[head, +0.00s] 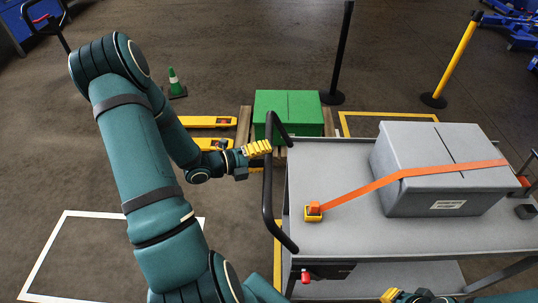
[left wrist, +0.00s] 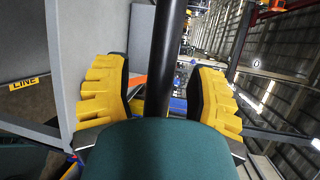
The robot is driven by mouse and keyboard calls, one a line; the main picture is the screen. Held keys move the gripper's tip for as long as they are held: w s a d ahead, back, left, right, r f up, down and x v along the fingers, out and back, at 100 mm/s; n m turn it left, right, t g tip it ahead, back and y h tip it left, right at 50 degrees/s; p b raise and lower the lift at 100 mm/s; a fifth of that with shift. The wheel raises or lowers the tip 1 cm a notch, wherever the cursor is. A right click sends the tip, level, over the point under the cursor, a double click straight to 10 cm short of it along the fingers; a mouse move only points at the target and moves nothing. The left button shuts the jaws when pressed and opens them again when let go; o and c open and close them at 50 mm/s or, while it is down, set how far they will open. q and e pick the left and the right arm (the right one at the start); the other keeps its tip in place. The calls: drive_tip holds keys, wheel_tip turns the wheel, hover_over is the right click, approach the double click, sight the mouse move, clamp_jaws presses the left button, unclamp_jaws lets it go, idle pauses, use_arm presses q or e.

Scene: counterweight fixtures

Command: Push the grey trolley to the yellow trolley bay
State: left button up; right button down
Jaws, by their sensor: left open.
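The grey trolley (head: 360,235) stands at the right in the head view. It carries a lidded grey box (head: 430,150) under an orange strap (head: 380,183). Its black push handle (head: 268,190) is on its left end. My left gripper (head: 258,150) is open at the upper part of the handle. In the left wrist view the handle bar (left wrist: 165,60) passes between my left gripper's (left wrist: 160,92) open yellow fingers. My right gripper (head: 392,296) shows only partly at the bottom edge. Yellow floor lines (head: 390,114) show behind the trolley, partly hidden by it; another yellow strip (head: 278,245) lies left of it.
A green box (head: 288,112) on a pallet, with a yellow pallet truck (head: 205,122), stands behind the handle. A black post (head: 340,60) and a yellow post (head: 457,65) stand beyond. A green cone (head: 175,83) and a white floor outline (head: 65,245) are at the left.

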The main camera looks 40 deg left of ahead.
use_arm(q)
drive_tip(key=shift+w+d+f, duration=0.1)
drive_tip(key=shift+w+d, duration=0.25)
drive_tip(key=shift+w, duration=0.3)
drive_tip(key=shift+c, duration=0.5)
clamp_jaws()
drive_tip(key=shift+s+a+f+b, duration=0.15)
drive_tip(key=shift+s+a+b, duration=0.15)
drive_tip(key=shift+a+b, duration=0.25)
drive_tip(key=shift+s+a, duration=0.45)
drive_tip(key=shift+s, duration=0.1)
drive_tip(key=shift+o, duration=0.4)
unclamp_jaws()
drive_tip(key=shift+w+d, duration=0.2)
drive_tip(key=shift+w, duration=0.05)
use_arm(e)
drive_tip(key=shift+s+a+f, duration=0.4)
drive_tip(key=shift+s+f, duration=0.1)
drive_tip(key=shift+f, duration=0.15)
